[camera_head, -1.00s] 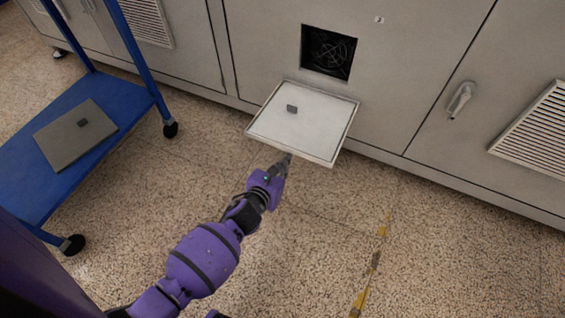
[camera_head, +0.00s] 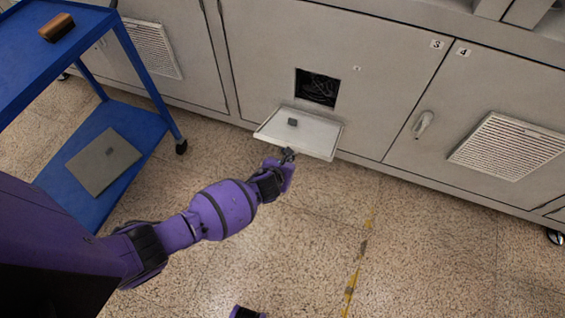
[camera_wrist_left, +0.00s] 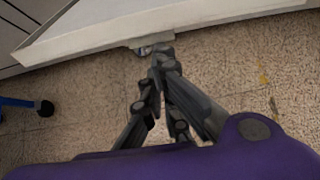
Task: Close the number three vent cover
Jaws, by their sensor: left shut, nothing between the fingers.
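The number three vent cover (camera_head: 299,132) is a pale square flap with a small grey block on it. It hangs open from the lower edge of a dark square fan opening (camera_head: 317,88) in the grey cabinet marked 3. My left gripper (camera_head: 288,153) is at the flap's near edge, at or just under it. In the left wrist view the gripper (camera_wrist_left: 160,50) is shut and empty, its tips by a small tab on the cover's edge (camera_wrist_left: 150,38); contact is unclear.
A blue cart (camera_head: 150,75) stands at the left, with a grey panel (camera_head: 102,161) on its lower shelf and a brown object (camera_head: 57,27) on top. A cabinet marked 4 with a louvred vent (camera_head: 512,146) is at the right. The speckled floor in front is clear.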

